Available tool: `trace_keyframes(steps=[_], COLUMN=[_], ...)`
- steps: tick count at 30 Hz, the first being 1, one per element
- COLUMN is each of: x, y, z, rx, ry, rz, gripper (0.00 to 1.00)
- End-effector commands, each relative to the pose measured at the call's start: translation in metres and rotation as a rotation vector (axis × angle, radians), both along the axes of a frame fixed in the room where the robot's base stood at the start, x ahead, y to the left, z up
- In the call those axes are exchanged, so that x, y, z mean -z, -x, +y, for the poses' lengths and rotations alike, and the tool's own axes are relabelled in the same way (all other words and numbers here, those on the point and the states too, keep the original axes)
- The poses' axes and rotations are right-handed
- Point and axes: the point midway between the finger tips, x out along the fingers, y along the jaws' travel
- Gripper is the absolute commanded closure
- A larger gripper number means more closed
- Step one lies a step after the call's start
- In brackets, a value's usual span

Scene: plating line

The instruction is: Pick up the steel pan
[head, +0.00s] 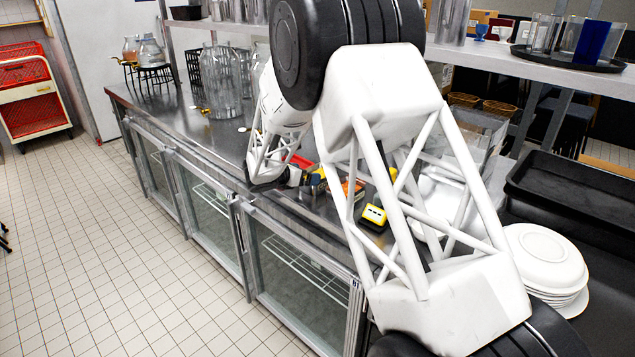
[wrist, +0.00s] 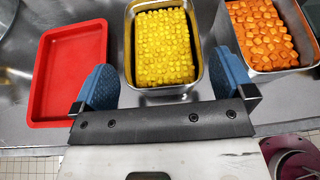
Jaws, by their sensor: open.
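A steel pan (wrist: 165,91) filled with yellow pieces sits on the steel counter, in the upper middle of the wrist view. A second steel pan (wrist: 285,69) with orange pieces stands to its right. My gripper (wrist: 165,78) is open, with its blue finger pads apart to the left and right of the yellow-filled pan's near end. Nothing is held. I cannot tell how far the fingertips are above the counter. In the head view my arm hides most of this area.
A red tray (wrist: 73,122) lies left of the yellow-filled pan. A round reddish container (wrist: 296,165) shows at lower right. In the head view, glass jars (head: 220,80) stand farther along the counter, a yellow-and-black item (head: 374,214) near my arm, and stacked white plates (head: 545,258) at right.

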Motion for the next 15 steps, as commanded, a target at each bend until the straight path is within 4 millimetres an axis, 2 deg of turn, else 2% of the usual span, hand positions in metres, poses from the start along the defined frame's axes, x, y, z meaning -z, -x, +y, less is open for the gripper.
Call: trace_keyframes(steps=[9, 15], x=[0.013, 0.016], y=[-0.02, -0.025], z=[-0.025, -0.03], rx=[0.001, 0.0], ry=[0.0, 0.0], rz=[0.0, 0.0], gripper=[0.0, 0.0])
